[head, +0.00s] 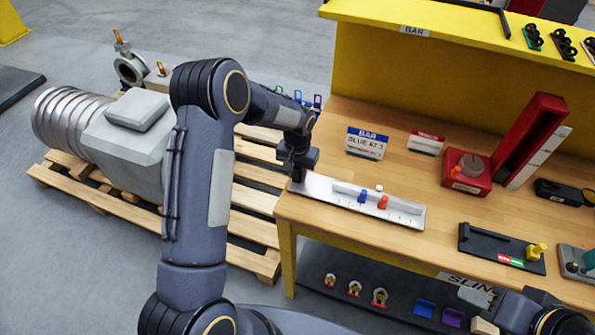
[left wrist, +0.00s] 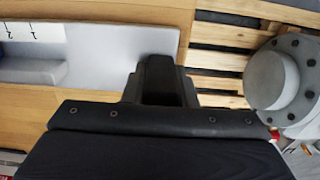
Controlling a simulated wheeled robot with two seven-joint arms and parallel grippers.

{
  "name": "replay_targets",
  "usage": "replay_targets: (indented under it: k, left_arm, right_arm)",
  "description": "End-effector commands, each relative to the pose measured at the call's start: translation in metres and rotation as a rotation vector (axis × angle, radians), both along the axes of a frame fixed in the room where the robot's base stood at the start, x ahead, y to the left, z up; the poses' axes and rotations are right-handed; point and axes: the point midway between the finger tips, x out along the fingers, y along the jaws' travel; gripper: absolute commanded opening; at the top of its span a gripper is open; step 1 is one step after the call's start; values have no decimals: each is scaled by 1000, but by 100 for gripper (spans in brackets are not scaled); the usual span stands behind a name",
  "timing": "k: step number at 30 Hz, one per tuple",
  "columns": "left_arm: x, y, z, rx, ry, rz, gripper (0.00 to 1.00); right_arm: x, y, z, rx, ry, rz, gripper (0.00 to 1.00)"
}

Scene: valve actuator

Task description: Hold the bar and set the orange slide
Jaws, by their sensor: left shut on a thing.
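The white bar (head: 318,192) lies along the front edge of the wooden bench, with a number scale on its face. A blue slide (head: 362,196) and an orange slide (head: 382,202) sit close together near its middle, orange to the right. My left gripper (head: 297,176) is shut on the bar's left end.
A card (head: 366,143) reading BAR, BLUE AT 3 stands behind the bar. A red box (head: 467,172), a tall red holder (head: 528,135) and a black tray (head: 500,248) are to the right. A pallet (head: 250,200) with a grey machine lies left. A dark lower shelf (head: 345,270) holds small parts.

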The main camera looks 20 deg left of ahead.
Motion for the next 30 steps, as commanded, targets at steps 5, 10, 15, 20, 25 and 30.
replay_targets:
  k: [5, 10, 15, 20, 25, 30]
  left_arm:
    - [1, -1, 0, -2, -3, 0, 0]
    - [1, -1, -2, -2, -3, 1, 0]
    - [1, -1, -5, -2, -3, 1, 0]
    - [1, -1, -6, -2, -3, 1, 0]
    - [1, -1, -7, -2, -3, 0, 0]
    - [1, -1, -9, -1, -3, 0, 0]
  right_arm:
    - [0, 0, 0, 0, 0, 0, 39]
    - [0, 0, 0, 0, 0, 0, 39]
    - [0, 0, 0, 0, 0, 0, 39]
    - [0, 0, 0, 0, 0, 0, 39]
    - [0, 0, 0, 0, 0, 0, 39]
    - [0, 0, 0, 0, 0, 0, 39]
